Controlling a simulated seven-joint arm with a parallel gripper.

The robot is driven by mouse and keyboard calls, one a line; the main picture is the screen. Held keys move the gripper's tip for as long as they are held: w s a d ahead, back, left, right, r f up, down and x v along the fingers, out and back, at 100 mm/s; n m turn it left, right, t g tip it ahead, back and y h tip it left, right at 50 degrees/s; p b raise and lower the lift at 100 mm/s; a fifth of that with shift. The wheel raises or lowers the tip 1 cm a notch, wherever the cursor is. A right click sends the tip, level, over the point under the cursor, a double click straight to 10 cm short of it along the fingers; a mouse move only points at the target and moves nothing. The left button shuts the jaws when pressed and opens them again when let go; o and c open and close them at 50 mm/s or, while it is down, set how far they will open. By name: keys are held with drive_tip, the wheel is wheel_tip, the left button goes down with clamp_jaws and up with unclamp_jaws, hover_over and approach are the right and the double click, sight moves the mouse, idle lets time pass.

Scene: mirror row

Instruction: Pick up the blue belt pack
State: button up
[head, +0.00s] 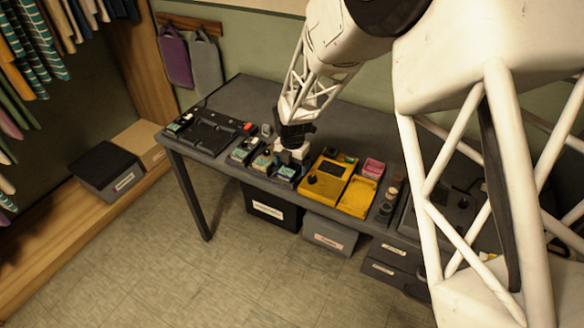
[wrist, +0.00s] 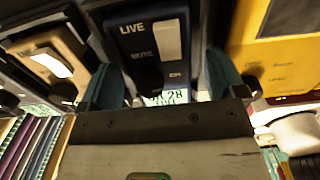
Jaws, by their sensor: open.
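The dark blue belt pack (wrist: 127,47), marked LIVE, MUTE and CH, shows in the middle of the wrist view with a pale switch and a lit display at its near end. In the head view the blue pack (head: 287,174) is in the row on the dark table, partly covered by my gripper (head: 291,152). In the wrist view my gripper (wrist: 163,84) is open, with one teal fingertip towards each side of the pack's near end. Whether a fingertip touches the pack cannot be told. The gripper's palm hides the lower part of the view.
A tan pack (wrist: 50,52) stands close on the left and a yellow unit (head: 326,181) close on the right. More packs (head: 243,151) are further left in the row. A black charger tray (head: 205,134) lies at the table's left end. The table's back strip (head: 250,100) is clear.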

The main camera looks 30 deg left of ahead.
idle(0.5)
drive_tip(key=c, duration=1.1)
